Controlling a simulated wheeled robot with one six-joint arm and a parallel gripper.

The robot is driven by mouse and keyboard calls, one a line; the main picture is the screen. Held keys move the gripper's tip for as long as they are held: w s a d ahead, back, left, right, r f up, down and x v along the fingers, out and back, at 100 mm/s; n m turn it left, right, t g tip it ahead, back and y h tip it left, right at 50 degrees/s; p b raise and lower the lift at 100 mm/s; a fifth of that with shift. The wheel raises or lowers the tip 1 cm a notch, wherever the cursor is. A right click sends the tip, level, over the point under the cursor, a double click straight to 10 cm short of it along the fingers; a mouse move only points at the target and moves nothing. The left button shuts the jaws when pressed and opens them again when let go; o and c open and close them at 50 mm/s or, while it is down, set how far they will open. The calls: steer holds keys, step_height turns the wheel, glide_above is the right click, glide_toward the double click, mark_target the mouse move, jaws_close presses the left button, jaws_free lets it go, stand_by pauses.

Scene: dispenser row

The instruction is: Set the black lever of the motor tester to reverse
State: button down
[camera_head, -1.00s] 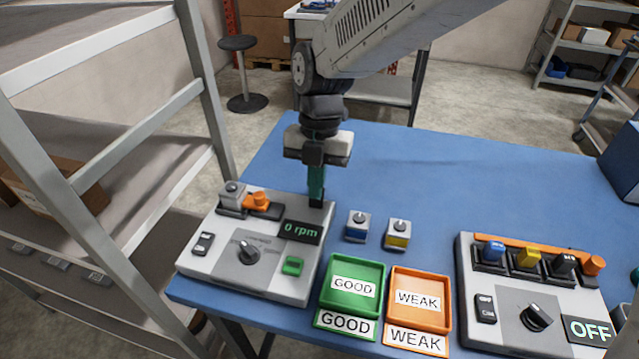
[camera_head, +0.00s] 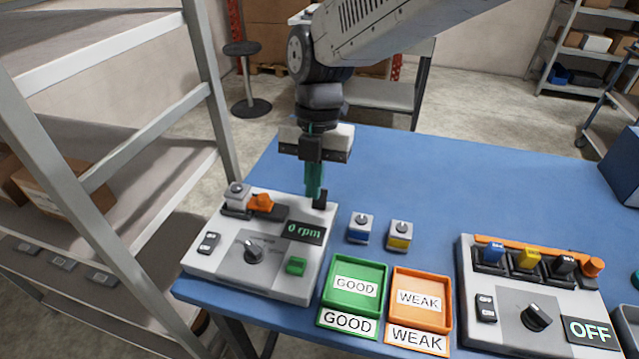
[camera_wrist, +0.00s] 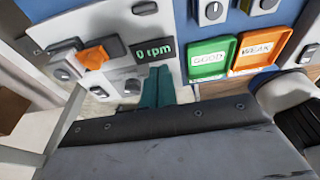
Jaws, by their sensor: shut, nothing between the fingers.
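The motor tester (camera_head: 220,262) is a pale grey box at the table's left end, with a "0 rpm" display (camera_head: 304,231), a round knob (camera_head: 253,251), a green button (camera_head: 296,266) and an orange clamp (camera_head: 261,203) beside a grey motor (camera_head: 237,194). The black lever (camera_head: 320,199) stands at its back right corner, partly hidden by my gripper. My gripper (camera_head: 314,193) points down with its teal fingers shut and empty, right by the lever; I cannot tell whether they touch. The wrist view shows the fingers (camera_wrist: 157,85) below the display; the lever is unclear there.
Two small motors, blue (camera_head: 360,228) and yellow (camera_head: 400,236), stand right of the tester. A green GOOD tray (camera_head: 384,277) and orange WEAK tray (camera_head: 445,284) lie in front. Another device reading OFF (camera_head: 485,322) is at right. The blue table (camera_head: 450,180) behind is clear.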

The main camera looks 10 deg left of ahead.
steer(key=w+r, duration=0.6)
steer(key=shift+w+d+r, duration=0.25)
steer(key=shift+w+d, duration=0.05)
steer(key=shift+d, duration=0.1)
steer(key=s+d+m+t, duration=0.1)
steer(key=s+d+m, duration=0.6)
steer(key=d+m, duration=0.4)
steer(key=s+d+m+t, duration=0.1)
steer(key=s+d+m, duration=0.6)
steer(key=d+m, duration=0.4)
steer(key=s+d+r+m+t, duration=0.1)
steer(key=s+d+m+t, duration=0.1)
steer(key=s+d+m, duration=0.5)
steer(key=d+m, duration=0.4)
steer(key=m, duration=0.1)
steer(key=shift+s+d+m, duration=0.3)
steer(key=shift+s+m, duration=0.1)
steer(key=shift+a, duration=0.1)
